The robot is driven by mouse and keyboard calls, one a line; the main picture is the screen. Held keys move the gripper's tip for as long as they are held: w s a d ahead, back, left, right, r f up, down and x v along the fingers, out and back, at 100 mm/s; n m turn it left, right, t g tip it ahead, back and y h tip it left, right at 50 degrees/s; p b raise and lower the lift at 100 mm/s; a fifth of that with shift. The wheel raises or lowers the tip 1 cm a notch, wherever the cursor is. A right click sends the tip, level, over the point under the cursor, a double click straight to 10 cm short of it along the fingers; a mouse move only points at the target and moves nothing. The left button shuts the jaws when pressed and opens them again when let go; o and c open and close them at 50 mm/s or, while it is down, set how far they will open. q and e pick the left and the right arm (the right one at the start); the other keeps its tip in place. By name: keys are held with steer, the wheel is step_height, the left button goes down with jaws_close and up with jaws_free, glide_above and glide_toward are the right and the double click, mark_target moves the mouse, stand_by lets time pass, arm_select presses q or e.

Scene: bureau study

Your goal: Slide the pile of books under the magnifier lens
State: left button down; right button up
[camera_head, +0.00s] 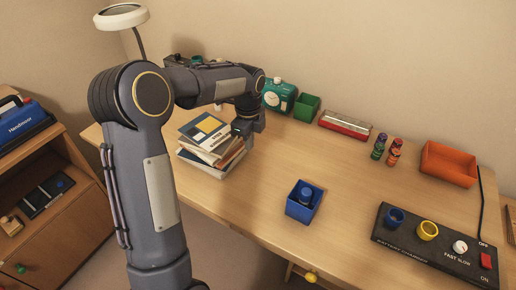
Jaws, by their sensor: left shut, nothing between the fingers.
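The pile of books (209,152) sits on the desk's left part, several books stacked, the top one with a yellow, white and blue cover. A magnifier lens (121,16) with a round white rim stands high at the back left on a dark stem; my arm hides the lower stem and base. My left arm reaches over from the front left, and its gripper (247,138) is shut and empty at the right side of the pile, close to the top books. I cannot tell whether it touches them. My right gripper is out of view.
On the desk (330,180) are a green clock (279,96), a green bin (307,107), a red-and-silver box (345,124), batteries (394,152), an orange tray (449,163), a blue bin (303,202) and a battery charger (432,246). The desk's middle is clear. A cabinet (50,200) stands left.

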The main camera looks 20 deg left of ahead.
arm_select(q)
steer(key=f, duration=0.9)
steer(key=shift+s+f, duration=0.2)
steer(key=shift+f, duration=0.05)
steer(key=a, duration=0.3)
steer(key=shift+w+a, duration=0.1)
steer(key=shift+a, duration=0.45)
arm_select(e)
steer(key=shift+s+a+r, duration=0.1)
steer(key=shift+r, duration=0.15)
